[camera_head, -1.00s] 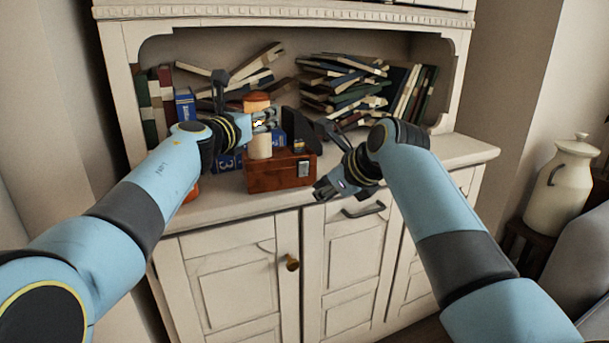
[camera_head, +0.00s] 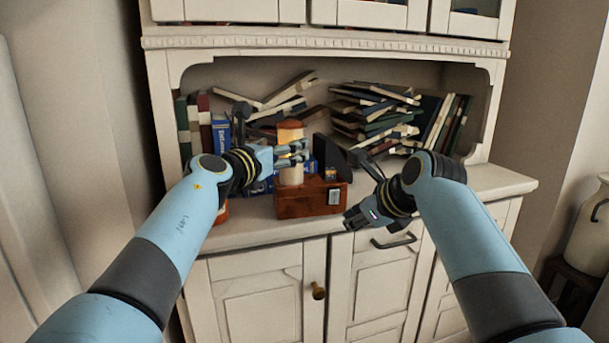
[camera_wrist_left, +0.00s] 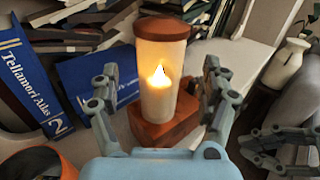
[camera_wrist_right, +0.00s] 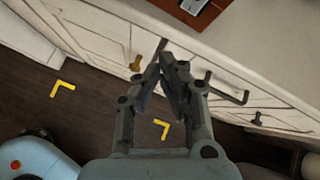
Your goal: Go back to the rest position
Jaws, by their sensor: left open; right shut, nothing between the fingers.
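My left gripper (camera_head: 292,152) is open beside a lit candle lantern (camera_head: 291,172) with a brown lid. In the left wrist view the lantern (camera_wrist_left: 160,70) stands upright between the spread fingers (camera_wrist_left: 162,95), and I cannot tell whether they touch it. My right gripper (camera_head: 352,218) is shut and empty in front of the cabinet's counter edge. In the right wrist view its fingertips (camera_wrist_right: 166,58) meet above the drawer fronts and floor.
A white cabinet (camera_head: 262,290) with a counter stands ahead. Messy books (camera_head: 375,115) fill its niche, and a blue atlas (camera_wrist_left: 30,80) leans left of the lantern. An orange-rimmed pot (camera_wrist_left: 38,162) is near the left gripper. A cream milk can (camera_head: 592,225) stands at right.

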